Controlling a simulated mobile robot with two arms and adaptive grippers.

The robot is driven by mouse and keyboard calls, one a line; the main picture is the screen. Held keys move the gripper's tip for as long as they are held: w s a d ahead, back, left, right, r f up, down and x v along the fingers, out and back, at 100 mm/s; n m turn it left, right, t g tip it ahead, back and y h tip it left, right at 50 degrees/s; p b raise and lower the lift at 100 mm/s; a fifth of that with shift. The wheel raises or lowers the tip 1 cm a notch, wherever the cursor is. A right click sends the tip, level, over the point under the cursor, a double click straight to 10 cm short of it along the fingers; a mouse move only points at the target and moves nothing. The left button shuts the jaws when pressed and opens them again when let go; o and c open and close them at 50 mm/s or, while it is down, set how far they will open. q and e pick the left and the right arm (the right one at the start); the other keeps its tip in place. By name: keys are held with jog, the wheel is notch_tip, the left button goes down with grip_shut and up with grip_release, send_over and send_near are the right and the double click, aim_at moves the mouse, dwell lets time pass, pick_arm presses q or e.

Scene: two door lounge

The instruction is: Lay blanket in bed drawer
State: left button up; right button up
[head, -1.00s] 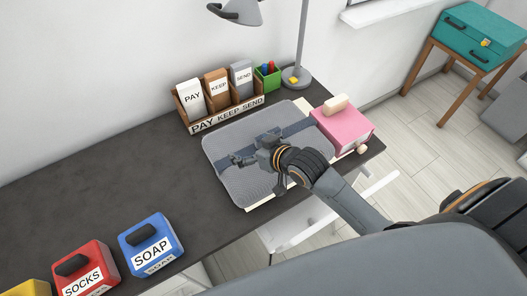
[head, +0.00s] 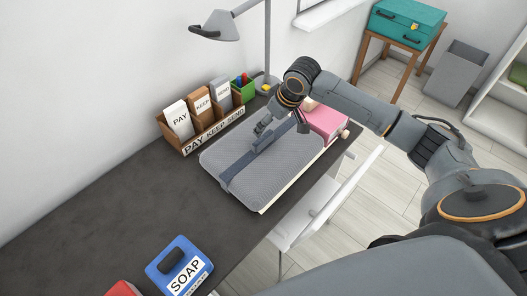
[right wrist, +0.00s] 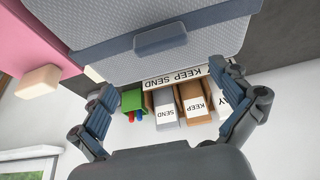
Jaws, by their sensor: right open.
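I see nothing that I can clearly tell as a blanket or a bed drawer. A grey textured slab (head: 285,166) with rounded corners lies flat on the desk; a dark blue band (head: 246,160) crosses it. In the right wrist view the band carries a small blue-grey handle (right wrist: 160,39). My right gripper (head: 281,132) is open and empty above the slab's far end, near the pink box. Its spread fingers also show in the right wrist view (right wrist: 167,82). My left gripper is out of view.
A pink box (head: 325,122) with beige knobs stands at the slab's right end. A sorter (head: 213,134) marked PAY KEEP SEND, a green pen cup (head: 243,91) and a lamp (head: 213,27) stand behind. A blue SOAP box (head: 180,266) is in front.

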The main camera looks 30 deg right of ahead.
aim_at(263, 136)
jog(key=x, duration=0.4)
jog(key=shift+a+r, duration=0.1)
jog(key=shift+a, duration=0.1)
jog(key=shift+f+p, duration=0.3)
jog(key=shift+f, duration=0.15)
jog(key=x, duration=0.3)
jog(key=shift+f+p, duration=0.4)
jog(key=shift+w+f, duration=0.15)
jog(key=shift+f, duration=0.3)
jog(key=c, duration=1.7)
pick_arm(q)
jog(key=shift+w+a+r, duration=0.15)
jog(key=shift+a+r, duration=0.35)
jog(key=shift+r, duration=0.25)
pick_arm(e)
jog(key=shift+r, duration=0.15)
